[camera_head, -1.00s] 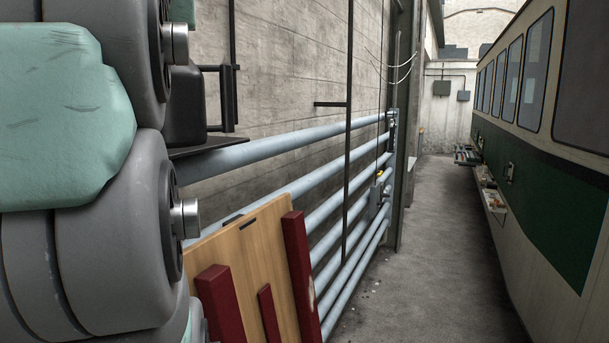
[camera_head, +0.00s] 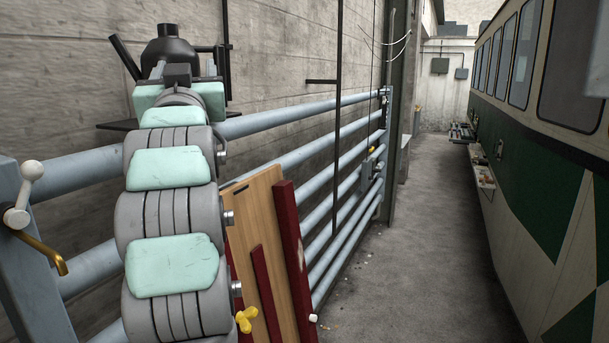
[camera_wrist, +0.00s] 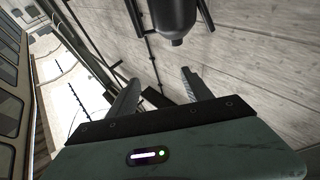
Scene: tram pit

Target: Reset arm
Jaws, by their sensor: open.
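My gripper (camera_wrist: 160,92) shows in the wrist view with its two grey fingers spread apart and nothing between them. Beyond the fingers is the concrete wall (camera_wrist: 240,75). A dark bottle-shaped object (camera_wrist: 173,20) hangs into the top of that view, apart from the fingers. In the head view my arm stretches away from the camera on the left, and its links hide the fingers. The same dark object (camera_head: 172,48) appears just beyond the arm's far end, by the wall.
Pale blue pipes (camera_head: 300,122) run along the wall. A wooden panel with red battens (camera_head: 262,245) leans against them. A white-knobbed valve (camera_head: 25,190) stands at left. The floor aisle (camera_head: 425,215) is clear beside the green and cream tram (camera_head: 535,150).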

